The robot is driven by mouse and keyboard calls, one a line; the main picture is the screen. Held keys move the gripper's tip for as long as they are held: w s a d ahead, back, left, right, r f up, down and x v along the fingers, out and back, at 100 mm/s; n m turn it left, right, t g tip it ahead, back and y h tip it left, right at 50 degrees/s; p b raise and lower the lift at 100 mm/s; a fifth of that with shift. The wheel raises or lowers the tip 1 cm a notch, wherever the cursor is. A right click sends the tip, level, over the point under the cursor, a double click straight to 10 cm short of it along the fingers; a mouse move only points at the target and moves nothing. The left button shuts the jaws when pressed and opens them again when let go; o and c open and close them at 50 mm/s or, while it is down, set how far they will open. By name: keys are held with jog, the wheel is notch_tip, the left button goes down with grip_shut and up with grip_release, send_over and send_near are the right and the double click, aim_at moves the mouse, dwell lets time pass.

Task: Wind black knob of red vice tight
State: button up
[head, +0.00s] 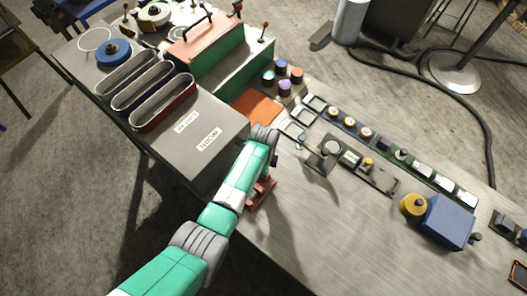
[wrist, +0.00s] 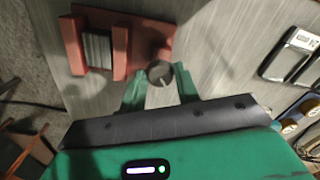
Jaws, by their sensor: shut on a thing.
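The red vice (head: 262,192) stands at the near edge of the workbench, partly hidden behind my arm in the head view. In the wrist view the red vice (wrist: 120,42) fills the upper left, with a grey ribbed block between its two upright jaws. Its dark round knob (wrist: 160,73) is at the right end of the vice. My gripper (wrist: 160,84) has its two green fingers on either side of the knob, shut on it. The fingers and knob are hidden by my arm in the head view.
A grey box with labels (head: 207,140) lies left of the vice. An orange mat (head: 258,106), several small parts and a blue block (head: 447,222) sit on the bench (head: 330,215). The bench right of the vice is mostly clear.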

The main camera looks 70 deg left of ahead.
jog(key=m, duration=0.4)
jog(key=shift+r, duration=0.1)
jog(key=shift+w+a+m+p, duration=0.1)
jog(key=shift+m+p, duration=0.25)
jog(key=shift+m, duration=1.45)
jog(key=o, duration=1)
jog(key=shift+c, duration=0.2)
notch_tip(320, 180, up, 8)
jog(key=shift+f+p, duration=0.1)
jog(key=shift+p, duration=0.4)
